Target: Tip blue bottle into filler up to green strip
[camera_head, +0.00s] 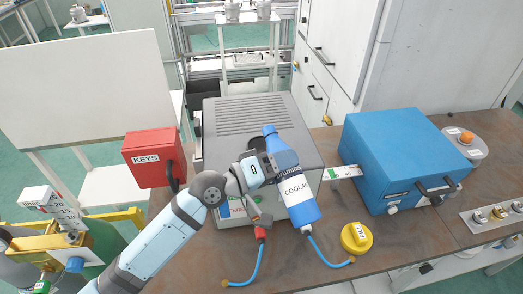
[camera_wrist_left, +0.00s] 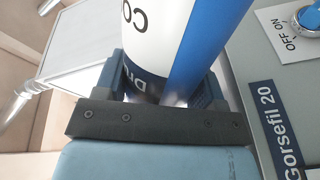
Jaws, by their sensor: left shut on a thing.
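The blue bottle (camera_head: 299,192) with a white label reading "COOLA…" is in front of the grey machine (camera_head: 222,140), its narrow blue top toward the machine's top. My left gripper (camera_head: 272,163) is shut on the bottle near its upper part. In the left wrist view, the bottle (camera_wrist_left: 165,40) sits between the fingers of the gripper (camera_wrist_left: 163,88). A dark round opening (camera_head: 257,143), perhaps the filler, shows partly behind the bottle top. No liquid is visible. My right gripper is not in view.
A blue box (camera_head: 398,150) with a black handle stands on the brown table (camera_head: 390,248). A yellow round cap (camera_head: 356,238) and blue hoses (camera_head: 327,255) lie near the front. A red KEYS box (camera_head: 150,160) is at left. Switches (camera_head: 498,213) are at right.

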